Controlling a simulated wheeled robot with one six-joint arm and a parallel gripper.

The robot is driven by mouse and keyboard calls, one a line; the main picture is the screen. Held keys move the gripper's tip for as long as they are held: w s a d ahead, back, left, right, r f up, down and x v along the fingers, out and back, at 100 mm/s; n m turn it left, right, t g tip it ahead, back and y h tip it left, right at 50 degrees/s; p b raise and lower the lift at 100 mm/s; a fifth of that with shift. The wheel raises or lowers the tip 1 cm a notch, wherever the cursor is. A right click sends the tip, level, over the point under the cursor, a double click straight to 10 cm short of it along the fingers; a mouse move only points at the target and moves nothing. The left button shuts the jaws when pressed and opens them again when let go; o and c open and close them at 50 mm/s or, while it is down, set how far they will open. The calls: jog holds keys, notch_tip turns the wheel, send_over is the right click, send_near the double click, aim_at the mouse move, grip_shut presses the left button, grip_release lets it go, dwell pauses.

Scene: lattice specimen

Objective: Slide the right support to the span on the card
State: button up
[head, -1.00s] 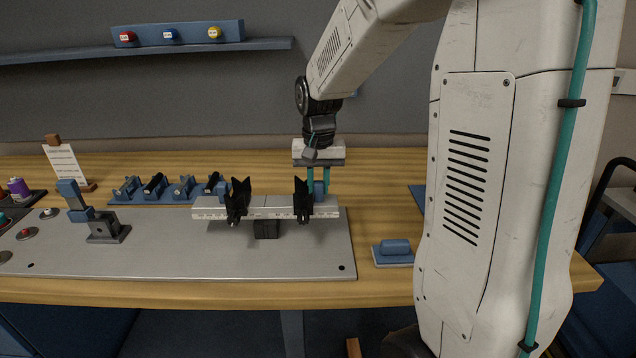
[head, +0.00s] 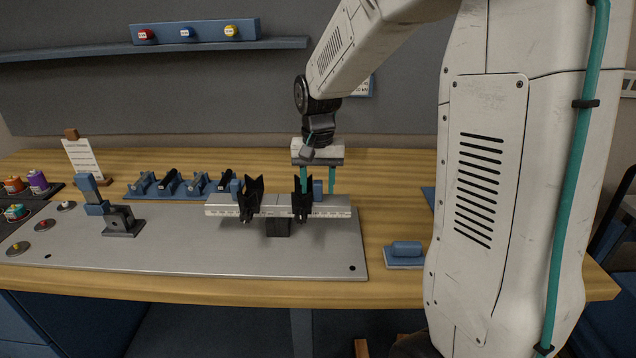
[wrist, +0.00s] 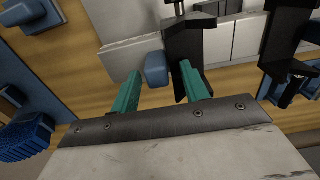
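The right support (head: 302,200) is a black V-topped block on the pale, marked rail (head: 335,206), a little right of its middle. Its blue knob (head: 318,188) also shows in the wrist view (wrist: 156,70). The left support (head: 250,200) is a similar black block near the rail's left part. My gripper (head: 318,186) points down with its teal fingers on either side of the right support's knob, and gaps show on both sides in the wrist view (wrist: 158,78). It is open. The white card (head: 84,158) stands at the left; its writing is too small to read.
A grey plate (head: 200,258) lies under the rail. A blue rack (head: 150,192) with several parts is behind it. A lever fixture (head: 122,222) stands to the left. A blue block on a small pad (head: 405,250) lies at the right. Bare wood separates pad and plate.

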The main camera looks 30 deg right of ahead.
jog(key=shift+r, duration=3)
notch_tip(320, 180, up, 8)
jog(key=shift+f, duration=0.1)
dwell(0.8)
